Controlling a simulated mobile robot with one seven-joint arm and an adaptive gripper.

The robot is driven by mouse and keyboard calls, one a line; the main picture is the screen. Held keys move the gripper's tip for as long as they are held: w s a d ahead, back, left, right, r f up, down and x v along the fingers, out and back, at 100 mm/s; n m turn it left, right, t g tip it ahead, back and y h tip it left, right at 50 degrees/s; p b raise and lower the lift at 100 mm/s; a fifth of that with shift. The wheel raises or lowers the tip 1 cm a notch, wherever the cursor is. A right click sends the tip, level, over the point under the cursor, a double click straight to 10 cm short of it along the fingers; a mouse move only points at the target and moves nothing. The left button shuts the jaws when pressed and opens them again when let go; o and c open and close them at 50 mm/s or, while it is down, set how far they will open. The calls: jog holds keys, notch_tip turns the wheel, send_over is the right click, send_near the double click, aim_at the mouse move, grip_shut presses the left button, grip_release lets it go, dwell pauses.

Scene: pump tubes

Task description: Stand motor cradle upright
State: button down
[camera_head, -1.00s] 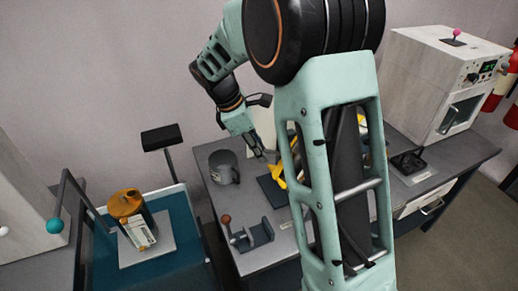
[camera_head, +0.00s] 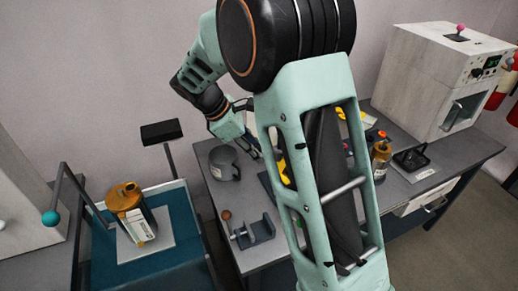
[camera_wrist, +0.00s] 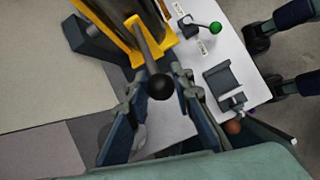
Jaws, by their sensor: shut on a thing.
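The motor cradle is a yellow frame around a dark cylinder. In the wrist view its yellow frame (camera_wrist: 152,38) is at the top, tilted, with a grey rod ending in a black ball (camera_wrist: 161,87). In the head view a small yellow part (camera_head: 283,171) shows beside my arm; the rest is hidden behind it. My gripper (camera_wrist: 161,80) has its two fingers on either side of the rod and ball and is shut on the cradle's handle. In the head view my gripper (camera_head: 254,150) is just left of the yellow part; its fingertips are hard to make out.
A grey mug (camera_head: 223,163) stands left of my gripper. A grey clamp fixture (camera_head: 257,231) with a brown knob is at the bench's front left. An amber bottle (camera_head: 381,160) and a black holder (camera_head: 411,160) are right of my arm. A white machine (camera_head: 436,75) stands behind.

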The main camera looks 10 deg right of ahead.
notch_tip(320, 180, down, 7)
jog(key=a+h+b, duration=0.1)
jog(key=h+b, duration=0.2)
jog(key=shift+s+a+b, duration=0.2)
jog(key=shift+b, duration=0.15)
dwell(0.6)
jog(key=c, duration=1.7)
grip_release()
jog(key=shift+o, duration=0.2)
jog(key=shift+r, duration=0.1)
jog(key=shift+r, duration=0.1)
jog(key=v, duration=1.2)
jog(key=shift+s, duration=0.25)
jog(key=shift+w, duration=0.1)
